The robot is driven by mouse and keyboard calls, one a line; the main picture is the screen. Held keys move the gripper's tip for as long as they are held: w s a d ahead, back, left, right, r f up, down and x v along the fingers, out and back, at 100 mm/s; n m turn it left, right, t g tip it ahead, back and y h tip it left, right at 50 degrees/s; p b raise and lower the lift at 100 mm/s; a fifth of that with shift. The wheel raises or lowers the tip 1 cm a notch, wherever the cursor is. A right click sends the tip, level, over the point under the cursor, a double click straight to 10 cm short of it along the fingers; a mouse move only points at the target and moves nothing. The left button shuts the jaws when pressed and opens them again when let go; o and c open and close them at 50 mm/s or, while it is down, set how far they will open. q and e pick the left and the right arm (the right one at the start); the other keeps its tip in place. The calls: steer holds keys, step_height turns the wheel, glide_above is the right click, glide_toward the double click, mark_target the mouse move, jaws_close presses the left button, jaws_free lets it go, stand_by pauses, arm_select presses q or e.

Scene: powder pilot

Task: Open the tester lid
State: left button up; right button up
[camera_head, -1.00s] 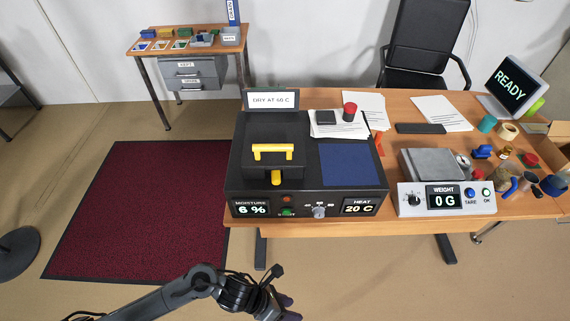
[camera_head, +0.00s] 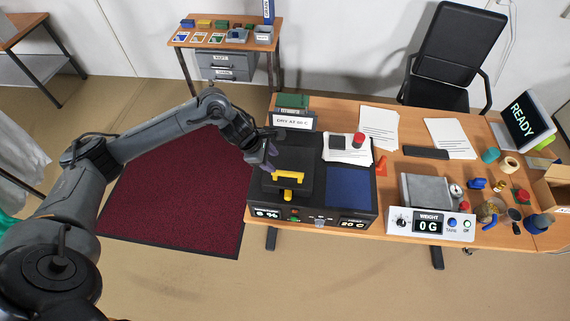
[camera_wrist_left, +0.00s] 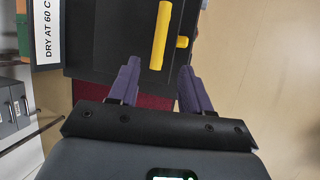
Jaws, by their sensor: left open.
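The black tester (camera_head: 319,186) stands at the left end of the desk. Its lid (camera_head: 299,160) is shut, with a yellow bar handle (camera_head: 289,177) on top and a short yellow piece (camera_head: 286,195) in front. My left gripper (camera_head: 269,157) is open and empty at the left side of the lid, just short of the handle. In the left wrist view the purple fingers (camera_wrist_left: 159,70) point at the handle (camera_wrist_left: 161,35), which lies beyond the tips. My right gripper is not in view.
A sign stand (camera_head: 292,121) is behind the lid, close to my left gripper. A blue pad (camera_head: 348,187) lies on the tester's right half. A scale (camera_head: 430,222) stands to the right. Papers (camera_head: 379,127) lie behind.

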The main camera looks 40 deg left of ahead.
mark_target(286, 173)
arm_select(q)
steer(key=p+x, duration=0.1)
steer(key=x, duration=0.9)
steer(key=shift+w+d+f, duration=0.1)
steer(key=shift+w+f, duration=0.05)
jaws_close()
